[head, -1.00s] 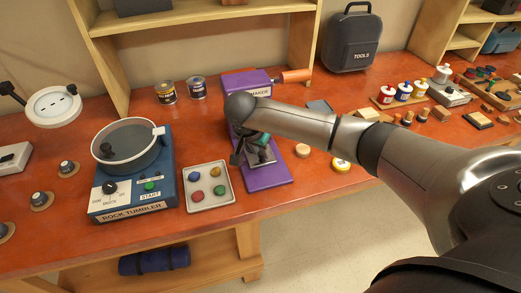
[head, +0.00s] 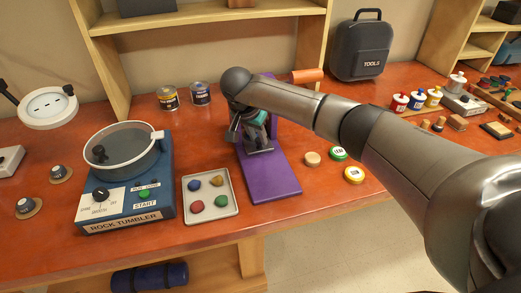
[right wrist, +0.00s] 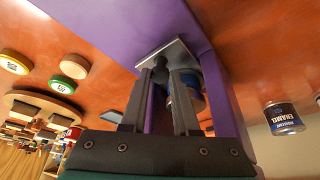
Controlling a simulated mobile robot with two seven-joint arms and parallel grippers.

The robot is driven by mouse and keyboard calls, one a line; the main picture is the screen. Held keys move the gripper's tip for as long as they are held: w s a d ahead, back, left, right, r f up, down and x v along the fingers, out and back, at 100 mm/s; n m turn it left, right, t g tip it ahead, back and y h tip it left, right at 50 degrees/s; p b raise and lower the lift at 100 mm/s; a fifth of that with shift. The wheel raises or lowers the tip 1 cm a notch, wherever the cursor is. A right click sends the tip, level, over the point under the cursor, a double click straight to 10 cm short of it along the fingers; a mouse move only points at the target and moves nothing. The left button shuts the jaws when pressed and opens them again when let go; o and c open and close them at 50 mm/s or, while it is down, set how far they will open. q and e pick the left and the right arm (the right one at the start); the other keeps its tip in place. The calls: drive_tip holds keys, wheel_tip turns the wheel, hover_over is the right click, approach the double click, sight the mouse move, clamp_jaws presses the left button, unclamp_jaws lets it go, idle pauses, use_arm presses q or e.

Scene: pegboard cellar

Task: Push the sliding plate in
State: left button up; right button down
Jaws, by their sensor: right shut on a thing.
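The purple badge maker (head: 275,181) stands on the workbench, its long base toward the front edge. It also shows in the right wrist view (right wrist: 120,18). A grey sliding plate (right wrist: 178,48) lies on that base, near the upright housing. My right gripper (head: 257,143) is over the plate, reaching down. In the right wrist view my fingers (right wrist: 163,80) are shut on a small grey knob (right wrist: 160,70) on the plate. My arm hides much of the housing in the head view. My left gripper is not in view.
A tray of coloured stones (head: 235,209) and the rock tumbler (head: 165,205) stand left of the base. Paint cans (head: 200,94) are behind. A wooden disc (head: 312,159) and round badges (head: 354,174) lie to the right. The base's front part is clear.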

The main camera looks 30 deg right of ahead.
drive_tip(key=shift+w+d, duration=0.1)
drive_tip(key=shift+w, duration=0.2)
drive_tip(key=shift+r, duration=0.1)
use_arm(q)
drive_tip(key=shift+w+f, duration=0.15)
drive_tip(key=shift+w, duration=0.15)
use_arm(e)
drive_tip(key=c, duration=0.8)
unclamp_jaws()
drive_tip(key=shift+w, duration=0.1)
drive_tip(key=shift+o, duration=0.7)
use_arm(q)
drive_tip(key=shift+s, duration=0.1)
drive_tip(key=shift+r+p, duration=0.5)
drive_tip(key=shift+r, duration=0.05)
use_arm(e)
drive_tip(key=v, duration=1.5)
